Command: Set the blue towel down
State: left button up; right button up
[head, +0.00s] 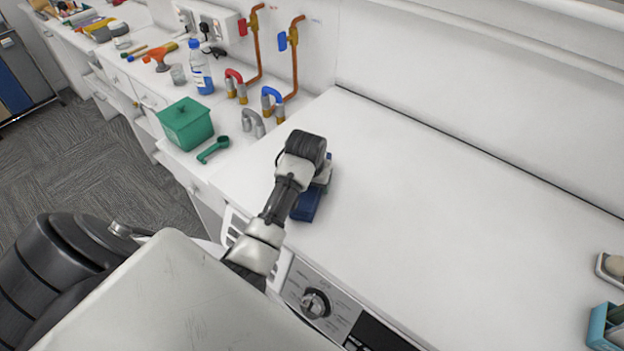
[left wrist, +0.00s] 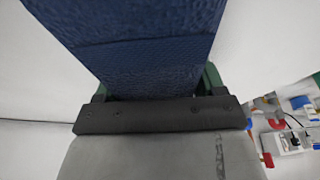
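The blue towel (head: 307,205) shows in the head view below and beside my left gripper (head: 318,185), over the left front part of the white washing machine top (head: 440,200). My arm and gripper hide part of it. In the left wrist view the towel (left wrist: 140,45) fills the upper middle, and its near end sits between the green fingers of my left gripper (left wrist: 155,85), which appear closed on its two sides. I cannot tell whether the towel touches the top. My right gripper is not in view.
Left of the machine, a counter holds a green box (head: 186,124), a green scoop (head: 213,149), a blue-capped bottle (head: 201,70) and taps (head: 273,103). A soap dish (head: 612,268) and a teal holder (head: 600,328) stand at the right edge. The middle of the machine top is clear.

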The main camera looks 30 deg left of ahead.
pick_arm(q)
jog(key=shift+o, duration=1.2)
jog(key=shift+w+a, duration=0.1)
jog(key=shift+w, duration=0.05)
jog(key=shift+o, duration=0.5)
jog(key=shift+w+f, duration=0.1)
jog(key=shift+f, duration=0.05)
jog(key=shift+r, duration=0.5)
jog(key=b+v, duration=0.2)
jog(key=v, duration=0.6)
jog(key=shift+b, duration=0.3)
jog(key=p+v, duration=0.1)
jog(key=v, duration=0.2)
jog(key=shift+p, duration=0.4)
jog(key=shift+r+p, duration=0.35)
jog(key=shift+r, duration=0.05)
jog(key=shift+f, duration=0.1)
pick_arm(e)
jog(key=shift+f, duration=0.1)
